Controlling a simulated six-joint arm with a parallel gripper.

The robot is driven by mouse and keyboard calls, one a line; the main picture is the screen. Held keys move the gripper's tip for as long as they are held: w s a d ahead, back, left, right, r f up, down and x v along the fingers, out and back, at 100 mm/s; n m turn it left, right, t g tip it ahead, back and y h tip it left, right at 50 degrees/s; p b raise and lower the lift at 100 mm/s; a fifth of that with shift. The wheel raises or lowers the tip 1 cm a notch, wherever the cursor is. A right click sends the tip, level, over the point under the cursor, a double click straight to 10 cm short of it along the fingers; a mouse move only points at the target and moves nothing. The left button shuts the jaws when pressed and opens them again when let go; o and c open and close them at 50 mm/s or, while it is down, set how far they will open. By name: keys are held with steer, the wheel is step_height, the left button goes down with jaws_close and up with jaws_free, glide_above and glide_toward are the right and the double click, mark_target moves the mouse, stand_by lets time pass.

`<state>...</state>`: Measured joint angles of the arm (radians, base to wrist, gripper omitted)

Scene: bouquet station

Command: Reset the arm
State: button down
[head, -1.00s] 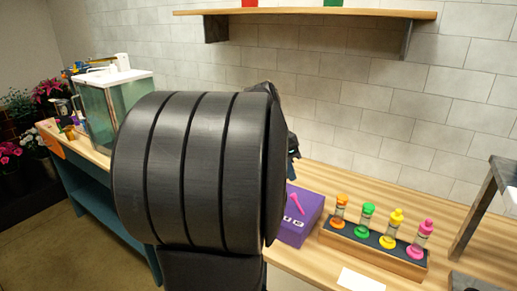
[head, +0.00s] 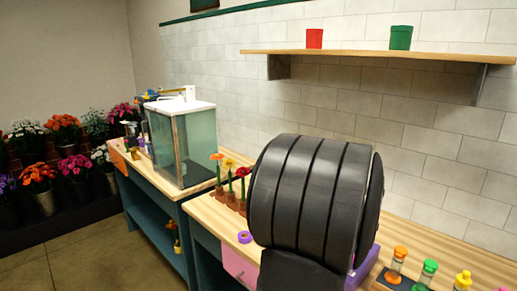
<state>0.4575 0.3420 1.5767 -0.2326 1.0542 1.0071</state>
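A large black ribbed part of my own arm fills the middle of the head view and stands in front of the wooden bench (head: 212,212). My gripper does not show in this view. The arm part hides some of the bench and most of a purple box (head: 366,262) behind it.
A rack (head: 380,284) of vials with orange, green and yellow tops is at lower right. Single flowers (head: 232,180) stand left of my arm, near a purple ring (head: 244,237). A glass tank (head: 182,142) is farther left. A shelf (head: 380,53) holds red (head: 314,38) and green (head: 400,37) pots.

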steer(key=shift+s+d+f+t+y, duration=0.1)
steer(key=shift+d+t+y, duration=0.3)
steer(key=shift+t+y, duration=0.2)
steer(key=shift+d+r+m+t+y, duration=0.3)
steer(key=shift+d+t+y, duration=0.15)
steer(key=shift+t, duration=0.35)
